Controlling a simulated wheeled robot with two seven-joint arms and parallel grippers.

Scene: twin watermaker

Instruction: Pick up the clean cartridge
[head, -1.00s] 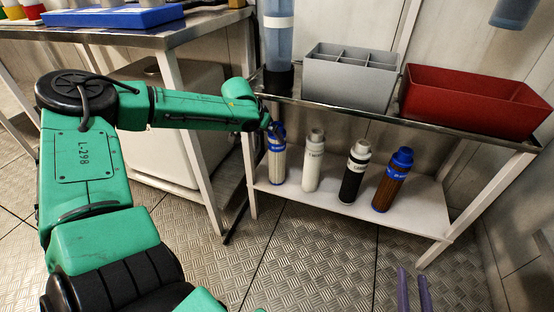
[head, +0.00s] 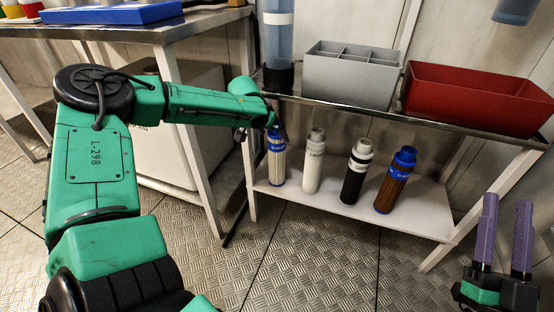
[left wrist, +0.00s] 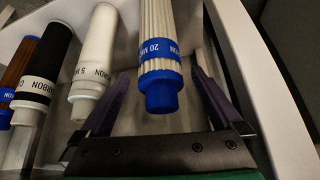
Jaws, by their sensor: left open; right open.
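The clean cartridge (head: 276,166), white and pleated with a blue cap, stands upright at the left end of the lower shelf (head: 340,205). My right gripper (head: 506,200) is open and empty at the lower right, away from the shelf.
A white cartridge (head: 313,165), a black cartridge (head: 353,177) and a brown pleated cartridge (head: 392,188) stand to the right on the same shelf. Above are a grey divided bin (head: 350,80) and a red bin (head: 475,105). A white shelf leg (head: 248,170) is close on the left.

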